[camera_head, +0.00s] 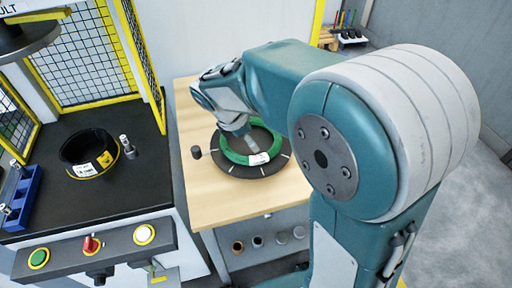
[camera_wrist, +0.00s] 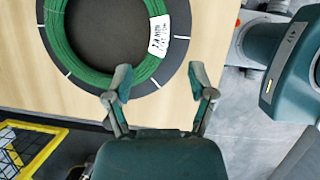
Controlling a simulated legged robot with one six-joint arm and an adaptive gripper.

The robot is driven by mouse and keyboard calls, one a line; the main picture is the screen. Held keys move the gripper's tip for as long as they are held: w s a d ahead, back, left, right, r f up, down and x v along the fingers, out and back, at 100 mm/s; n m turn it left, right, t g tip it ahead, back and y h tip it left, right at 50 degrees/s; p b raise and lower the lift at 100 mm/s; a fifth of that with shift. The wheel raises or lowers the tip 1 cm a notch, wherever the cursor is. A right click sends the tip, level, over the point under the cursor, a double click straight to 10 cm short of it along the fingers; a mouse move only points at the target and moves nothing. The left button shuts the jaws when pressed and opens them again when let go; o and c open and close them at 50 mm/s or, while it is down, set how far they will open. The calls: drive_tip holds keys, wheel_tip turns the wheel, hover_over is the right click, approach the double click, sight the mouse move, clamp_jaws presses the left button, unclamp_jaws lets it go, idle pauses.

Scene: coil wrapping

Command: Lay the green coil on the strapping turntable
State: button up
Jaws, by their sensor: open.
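The green coil (camera_head: 233,156) lies flat on the dark round strapping turntable (camera_head: 252,171), which has white marks around its rim.
The turntable stands on a light wooden table (camera_head: 215,206). A small black knob (camera_head: 196,152) is left of it. Further left, a black bench holds a dark ring (camera_head: 88,153) with labels and a blue rack (camera_head: 20,200). A yellow-framed mesh fence (camera_head: 85,60) stands behind.

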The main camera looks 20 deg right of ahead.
drive_tip(key=s+d+r+m+t+y, duration=0.1)
drive_tip(key=s+r+m, duration=0.3)
drive_tip(key=s+m, duration=0.5)
drive_tip(key=s+d+r+m+t+y, duration=0.1)
drive_tip(key=s+r+m+t+y, duration=0.2)
drive_tip(key=s+m, duration=0.6)
drive_tip(key=shift+d+r+m+t, duration=0.3)
drive_tip(key=shift+d+r+m, duration=0.1)
drive_tip(key=shift+r+m, duration=0.45)
idle(0.9)
